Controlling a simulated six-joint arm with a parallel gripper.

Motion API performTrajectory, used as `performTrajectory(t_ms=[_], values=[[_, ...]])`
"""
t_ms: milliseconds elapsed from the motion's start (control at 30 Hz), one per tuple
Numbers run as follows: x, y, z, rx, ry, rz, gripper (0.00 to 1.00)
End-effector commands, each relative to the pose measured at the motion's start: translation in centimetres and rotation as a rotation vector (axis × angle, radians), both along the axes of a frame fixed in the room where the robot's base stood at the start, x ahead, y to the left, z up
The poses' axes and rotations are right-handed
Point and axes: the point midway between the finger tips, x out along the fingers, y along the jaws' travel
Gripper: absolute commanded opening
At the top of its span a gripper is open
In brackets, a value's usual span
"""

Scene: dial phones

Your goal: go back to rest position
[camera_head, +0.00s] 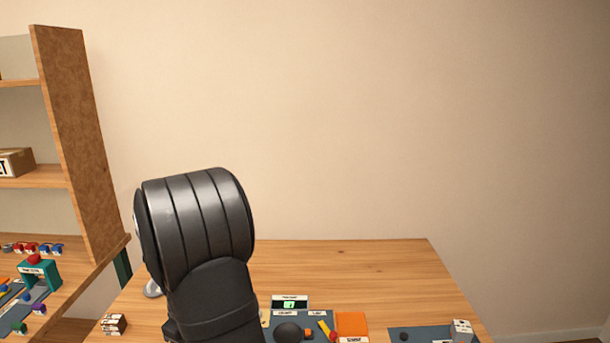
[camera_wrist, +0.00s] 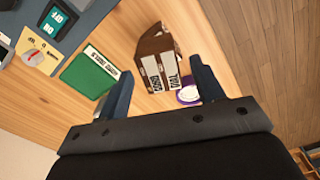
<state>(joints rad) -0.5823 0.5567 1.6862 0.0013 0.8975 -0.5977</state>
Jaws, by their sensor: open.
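My gripper (camera_wrist: 161,72) shows only in the wrist view. Its two dark fingers are spread apart with nothing held between them. Beyond the fingers, a brown block (camera_wrist: 152,42) with white labels stands on the wooden table. I cannot tell the exact gap between the fingers and the block. In the head view my black arm rises in front of the table and hides part of it; the gripper does not show there.
In the wrist view, a green block (camera_wrist: 88,74) lies left of the brown block, and a purple round item (camera_wrist: 188,93) is near the right finger. The head view shows a wooden table (camera_head: 350,262) clear at the back, an orange panel (camera_head: 351,324) and a left shelf (camera_head: 72,130).

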Motion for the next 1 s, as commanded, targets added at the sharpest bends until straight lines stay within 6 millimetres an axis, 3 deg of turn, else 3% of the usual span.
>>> performTrajectory(t_ms=[67, 100, 300, 900, 1000], values=[[-0.1, 0.0, -1.8, -0.003, 0.003, 0.0, 0.61], [0.0, 0.0, -1.6, 0.001, -0.001, 0.0, 0.61], [0.1, 0.0, 3.0, 0.003, -0.005, 0.0, 0.61], [0.3, -10.7, 9.0, 0.001, -0.003, -0.004, 0.61], [0.7, -11.6, 9.5, 0.0, 0.0, 0.006, 0.61]])
